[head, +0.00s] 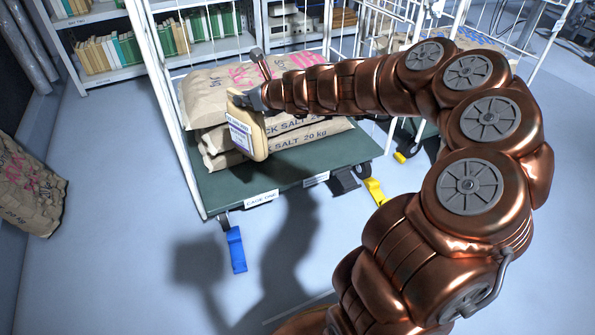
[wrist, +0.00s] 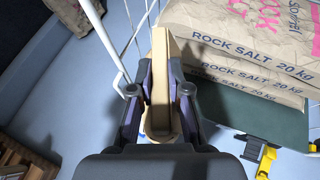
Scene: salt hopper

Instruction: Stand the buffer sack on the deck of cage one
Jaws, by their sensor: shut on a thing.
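My gripper (head: 250,98) is shut on the buffer sack (head: 257,140), a small flat tan bag with a white and purple label. The sack hangs upright in front of the stacked salt sacks, over the left part of the green deck (head: 230,192) in the head view. I cannot tell whether its bottom touches the deck. In the wrist view my gripper (wrist: 160,92) has the buffer sack (wrist: 161,65) edge-on between its fingers. The deck belongs to cage one, marked by a front label (head: 261,199).
Stacked rock salt sacks (head: 305,142) fill much of the deck's back. White cage bars (head: 170,125) rise at the left. A blue pedal (head: 236,249) and a yellow pedal (head: 375,191) jut out in front. Another salt sack (head: 28,190) stands at far left. Shelves (head: 110,75) stand behind.

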